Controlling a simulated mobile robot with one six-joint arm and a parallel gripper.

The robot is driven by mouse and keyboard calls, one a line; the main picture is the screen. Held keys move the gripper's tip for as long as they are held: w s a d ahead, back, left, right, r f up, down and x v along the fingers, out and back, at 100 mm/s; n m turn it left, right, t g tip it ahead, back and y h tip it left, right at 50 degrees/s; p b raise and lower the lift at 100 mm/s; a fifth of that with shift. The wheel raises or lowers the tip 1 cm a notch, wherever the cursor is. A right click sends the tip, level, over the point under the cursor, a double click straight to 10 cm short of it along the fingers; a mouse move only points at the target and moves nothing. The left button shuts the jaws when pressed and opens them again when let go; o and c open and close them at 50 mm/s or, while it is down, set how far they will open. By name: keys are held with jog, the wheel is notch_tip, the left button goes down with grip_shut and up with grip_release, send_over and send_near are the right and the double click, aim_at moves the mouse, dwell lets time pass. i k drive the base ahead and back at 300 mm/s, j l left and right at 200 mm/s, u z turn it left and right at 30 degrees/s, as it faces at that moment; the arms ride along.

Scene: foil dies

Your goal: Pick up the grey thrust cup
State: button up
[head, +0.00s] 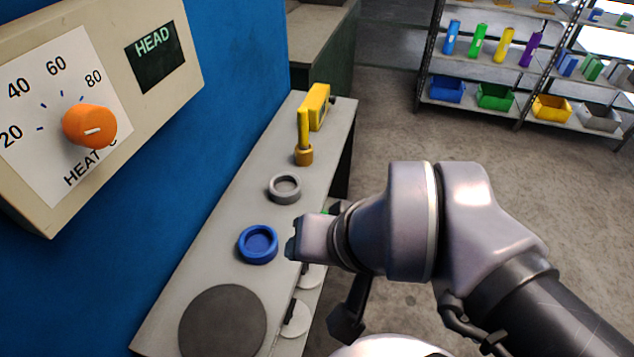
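A grey cup (285,189), a short round ring shape with a recessed middle, sits on the narrow light-grey bench top (225,232). It lies behind a similar blue cup (258,245). My gripper (292,240) is over the right side of the bench, just right of the blue cup and nearer the camera than the grey cup. It is apart from the grey cup in the picture. My own wrist hides most of the fingers, so I cannot see whether they are open.
A dark round plate (223,324) is at the bench's near end. A yellow-handled tool (304,136) and a yellow block (319,106) stand beyond the grey cup. A blue wall with a heat dial panel (95,100) borders the left. Shelves with coloured bins (495,97) stand far right.

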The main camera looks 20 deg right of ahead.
aim_at(284, 188)
jog(key=i+l+u, duration=0.35)
jog(key=u, duration=0.15)
jog(key=i+l+u, duration=0.25)
jog(key=l+u, duration=0.2)
jog(key=l, duration=0.2)
jog(key=i+l+u, duration=0.15)
jog(key=l+u, duration=0.35)
jog(key=l, duration=0.15)
jog(key=l+u, duration=0.5)
jog(key=l, duration=0.15)
jog(key=l+u, duration=0.5)
jog(key=l, duration=0.2)
